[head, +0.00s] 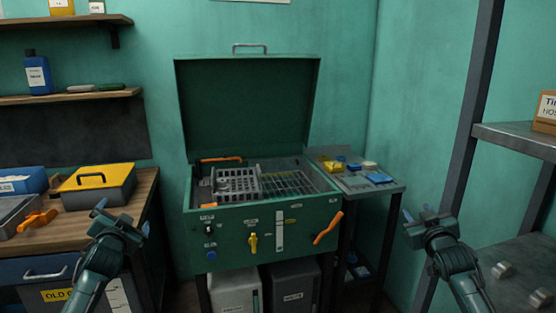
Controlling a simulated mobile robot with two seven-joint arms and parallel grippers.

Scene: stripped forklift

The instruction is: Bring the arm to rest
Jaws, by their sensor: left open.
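My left gripper (123,215) is in the lower left of the head view, in front of the wooden bench. Its fingers are apart and nothing shows between them. My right gripper (428,212) is at the lower right, in front of and right of the small side table. Its fingers look apart and it appears empty. Both arms come up from the bottom of the view, and neither gripper visibly touches anything.
A green parts washer (264,222) stands in the middle with its lid (248,105) up and a grey basket (236,183) inside. A wooden bench (70,230) with a yellow-lidded box (97,185) is left. A side table (385,187) and metal shelf (515,135) are right.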

